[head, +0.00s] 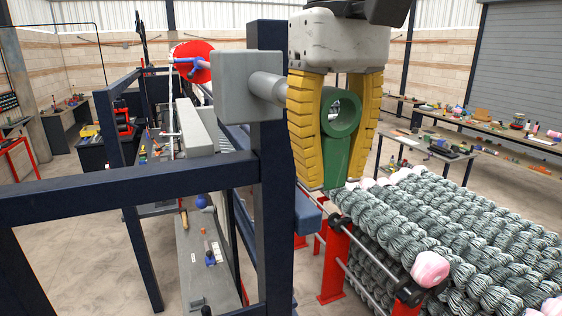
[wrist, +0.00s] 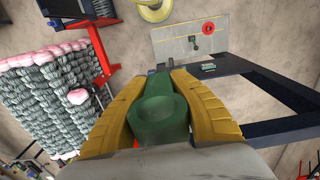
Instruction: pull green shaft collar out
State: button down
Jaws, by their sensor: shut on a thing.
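The green shaft collar (head: 341,114) has a round ring with a bore and a green block-like part below it. It sits between the two yellow fingers of my gripper (head: 337,130), which are shut on it from both sides. In the head view the collar is beside the end of a grey shaft (head: 267,87) that comes out of a grey block; the left finger hides whether they touch. In the wrist view the collar (wrist: 160,112) also lies between the yellow fingers (wrist: 160,105), with its bore facing up in the picture.
A dark blue frame (head: 140,180) stands to the left, its upright close to my gripper. Workbenches with tools (head: 490,128) stand behind. A grey table (head: 208,262) is below the frame.

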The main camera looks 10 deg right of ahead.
aim_at(337, 90)
dwell(0.3)
jog(key=shift+r+p, duration=2.15)
jog(key=shift+r, duration=1.9)
jog(key=shift+f, duration=0.1)
